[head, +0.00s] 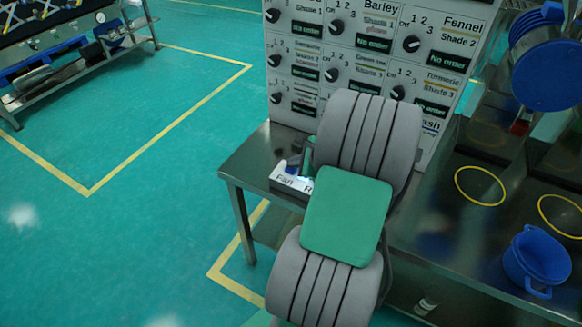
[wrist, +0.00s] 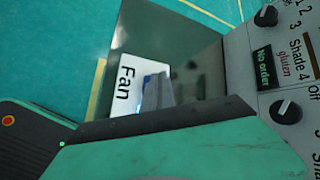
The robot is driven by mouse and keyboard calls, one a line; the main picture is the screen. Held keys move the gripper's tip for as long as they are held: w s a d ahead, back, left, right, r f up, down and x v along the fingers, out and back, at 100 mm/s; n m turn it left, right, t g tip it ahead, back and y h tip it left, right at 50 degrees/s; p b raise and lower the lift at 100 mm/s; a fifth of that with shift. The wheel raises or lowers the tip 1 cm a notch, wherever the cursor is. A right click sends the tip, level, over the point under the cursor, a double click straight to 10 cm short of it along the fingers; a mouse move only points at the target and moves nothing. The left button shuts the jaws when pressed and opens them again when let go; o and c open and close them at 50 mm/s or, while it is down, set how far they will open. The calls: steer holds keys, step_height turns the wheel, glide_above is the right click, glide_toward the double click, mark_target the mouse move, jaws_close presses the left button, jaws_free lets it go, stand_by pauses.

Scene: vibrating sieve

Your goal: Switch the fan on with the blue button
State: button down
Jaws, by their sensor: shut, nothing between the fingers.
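The fan switch box (head: 284,182) is a small white box labelled "Fan" on the metal table, left of my arm. It also shows in the wrist view (wrist: 124,92), with its label turned sideways. My gripper (head: 307,160) is shut and empty, at the box; in the wrist view its grey fingers (wrist: 158,92) lie over the box beside the label. A small patch of blue shows by the fingers in the wrist view, but the blue button is mostly hidden. I cannot tell whether the fingertips touch it.
A grey panel (head: 350,55) with knobs and order displays stands behind the table (head: 243,166). To the right, a metal counter (head: 440,225) holds a blue pot (head: 538,258) and yellow rings. Blue sieves (head: 545,75) stand at upper right.

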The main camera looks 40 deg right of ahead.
mark_target(294, 170)
stand_by(0.3)
steer(key=shift+r+p, duration=0.85)
steer(key=shift+p, duration=0.15)
step_height(294, 170, up, 5)
steer(key=p, duration=0.4)
steer(key=shift+p, duration=0.4)
